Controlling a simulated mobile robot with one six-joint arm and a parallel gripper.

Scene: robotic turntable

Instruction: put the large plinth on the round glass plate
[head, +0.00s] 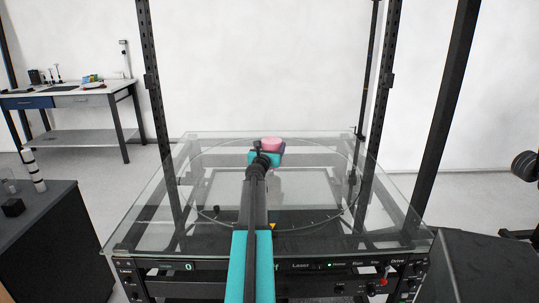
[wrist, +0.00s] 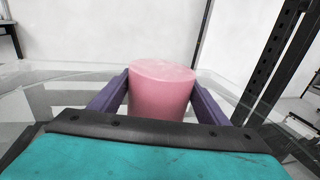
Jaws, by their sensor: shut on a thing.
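The large plinth is a pink cylinder (wrist: 160,95) standing upright between the two purple fingers of my gripper (wrist: 160,100) in the wrist view. My gripper is shut on it. In the head view the pink plinth (head: 271,143) shows just beyond my teal wrist, over the far part of the round glass plate (head: 203,205). The plate is clear, with a thin dark rim, on a glass-topped frame. The plinth's underside is hidden, so I cannot tell whether it touches the glass.
Dark posts (head: 384,90) rise at the sides of the glass table (head: 140,215). A dark cabinet (head: 40,235) with a black block (head: 13,207) and a striped column (head: 34,170) stands at left. A workbench (head: 70,98) is behind. The visible plate surface looks clear.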

